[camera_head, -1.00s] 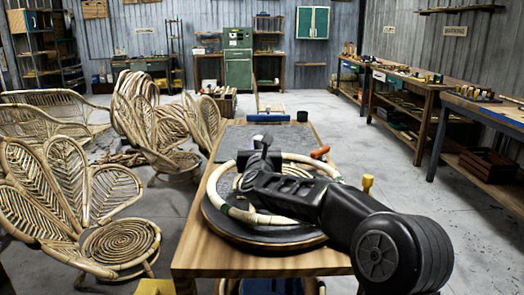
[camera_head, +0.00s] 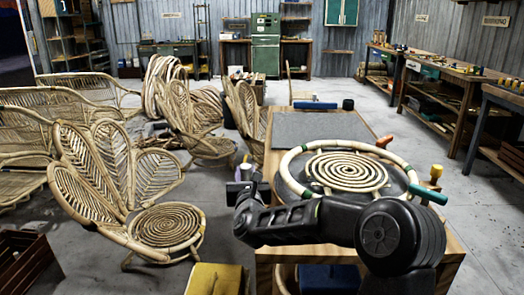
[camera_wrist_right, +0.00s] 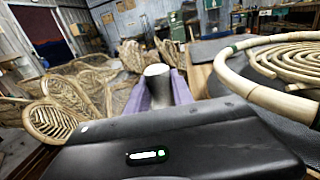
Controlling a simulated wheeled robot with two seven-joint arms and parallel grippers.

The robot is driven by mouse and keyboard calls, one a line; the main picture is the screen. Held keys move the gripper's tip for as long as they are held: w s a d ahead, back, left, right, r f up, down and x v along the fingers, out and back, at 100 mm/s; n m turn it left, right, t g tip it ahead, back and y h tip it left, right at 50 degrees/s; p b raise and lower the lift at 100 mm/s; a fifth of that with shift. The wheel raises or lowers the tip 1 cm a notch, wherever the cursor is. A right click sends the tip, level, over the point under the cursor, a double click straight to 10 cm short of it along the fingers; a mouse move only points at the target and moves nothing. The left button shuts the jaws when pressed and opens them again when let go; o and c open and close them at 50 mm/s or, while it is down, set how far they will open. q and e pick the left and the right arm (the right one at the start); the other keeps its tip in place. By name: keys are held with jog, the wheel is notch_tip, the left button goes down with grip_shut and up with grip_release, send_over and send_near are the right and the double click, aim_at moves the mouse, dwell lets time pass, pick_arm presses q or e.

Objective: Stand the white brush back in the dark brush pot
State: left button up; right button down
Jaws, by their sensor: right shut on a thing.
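My right gripper (camera_head: 243,183) is at the left edge of the near workbench, left of the rattan ring. In the right wrist view its fingers (camera_wrist_right: 160,92) are closed around a pale, round-ended thing (camera_wrist_right: 157,71), seemingly the white brush. Most of it is hidden by the fingers and wrist housing, so its tilt is hard to tell. A small dark cylinder (camera_head: 348,104), likely the brush pot, stands at the bench's far right corner, well away from the gripper. Its inside is too small to make out. My left gripper is out of view.
A rattan ring (camera_head: 289,180) surrounds a coiled spiral (camera_head: 345,170) on the bench. A blue roll (camera_head: 314,106) lies at the far edge, left of the dark cylinder. A grey mat (camera_head: 318,128) is clear. A rattan chair (camera_head: 165,225) stands left of the bench.

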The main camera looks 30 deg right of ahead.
jog(key=s+a+f+n+t+y+p, duration=0.1)
jog(key=s+a+f+n+y+p, duration=0.15)
jog(key=a+f, duration=0.5)
jog(key=s+a+f+n+t+y+p, duration=0.1)
jog(key=s+a+f+n+y, duration=0.2)
jog(key=a, duration=0.7)
pick_arm(q)
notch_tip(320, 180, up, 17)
jog(key=p, duration=1.3)
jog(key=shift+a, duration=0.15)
pick_arm(e)
notch_tip(320, 180, up, 11)
jog(key=s+a+y, duration=0.2)
jog(key=shift+s+a+f, duration=0.15)
jog(key=shift+s+a, duration=0.1)
jog(key=shift+s, duration=0.1)
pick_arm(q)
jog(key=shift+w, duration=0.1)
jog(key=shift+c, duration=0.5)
